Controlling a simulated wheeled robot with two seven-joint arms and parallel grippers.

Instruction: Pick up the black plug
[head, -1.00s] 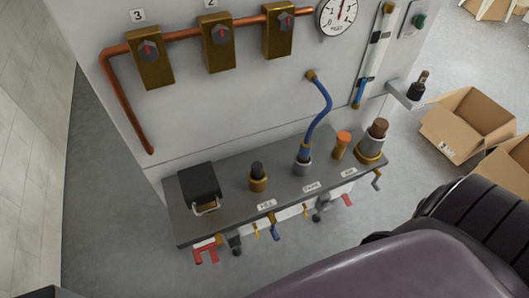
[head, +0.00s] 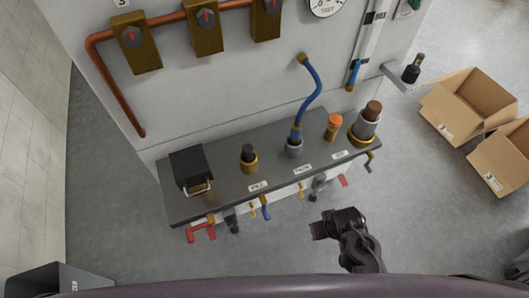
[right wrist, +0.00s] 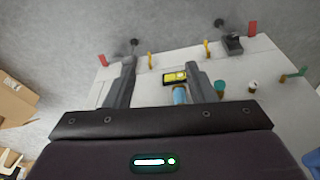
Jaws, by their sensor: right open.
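A black plug (head: 248,154) stands upright in a brass socket on the grey shelf (head: 225,178), above the FILL label. Another dark, plug-like piece (head: 412,70) stands on a side bracket at the right; I cannot tell exactly what it is. My right gripper (right wrist: 160,68) is open in the right wrist view, with nothing clearly held between its fingers. In the head view the dark end of my right arm (head: 345,236) is low in front of the shelf, apart from the plug. My left gripper is not in view.
A black box (head: 190,168) is left of the plug. A blue hose (head: 313,95), an orange-capped piece (head: 333,125) and a brown-topped piece (head: 368,122) stand to its right. Levers hang below the shelf front. Cardboard boxes (head: 465,100) lie on the floor at right.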

